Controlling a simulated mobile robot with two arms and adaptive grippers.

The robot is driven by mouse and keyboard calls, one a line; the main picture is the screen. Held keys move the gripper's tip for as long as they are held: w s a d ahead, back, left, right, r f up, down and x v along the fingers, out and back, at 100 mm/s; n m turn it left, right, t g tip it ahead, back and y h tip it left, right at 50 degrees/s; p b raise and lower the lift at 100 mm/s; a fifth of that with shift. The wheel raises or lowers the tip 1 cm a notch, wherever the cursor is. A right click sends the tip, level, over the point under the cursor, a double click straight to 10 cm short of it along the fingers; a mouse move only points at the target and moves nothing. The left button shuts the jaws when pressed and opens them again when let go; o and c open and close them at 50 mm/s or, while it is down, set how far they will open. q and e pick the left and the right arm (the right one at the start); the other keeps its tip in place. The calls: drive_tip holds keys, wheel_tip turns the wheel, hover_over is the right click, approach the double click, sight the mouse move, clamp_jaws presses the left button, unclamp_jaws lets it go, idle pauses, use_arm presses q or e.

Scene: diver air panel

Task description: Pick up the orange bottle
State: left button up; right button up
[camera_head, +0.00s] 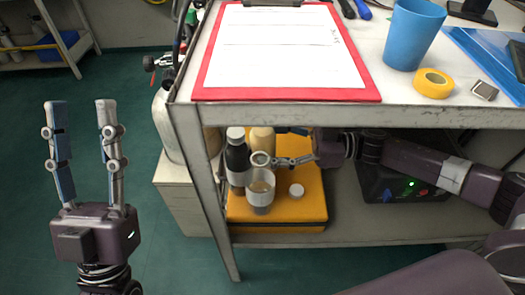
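No plainly orange bottle shows. A pale tan bottle (262,138) stands on the orange-yellow case (310,208) on the cart's lower shelf, partly hidden by my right gripper and a clear jar (261,197). A dark bottle (237,158) with a white cap and pale label stands to its left. My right gripper (274,148) reaches in from the right under the top shelf, its fingers beside the tan bottle; whether they touch or close on it cannot be told. My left gripper (80,104) is open and empty, fingers pointing up, left of the cart over the floor.
The cart's top shelf (300,122) overhangs the bottles. On it are a red clipboard (290,95), a blue cup (414,34) and yellow tape (433,83). A white lid (296,190) lies on the case. A black device (385,190) stands right. The green floor at left is clear.

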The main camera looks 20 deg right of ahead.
drive_tip(key=c, duration=1.7)
drive_tip(key=shift+r, duration=0.1)
drive_tip(key=shift+c, duration=0.3)
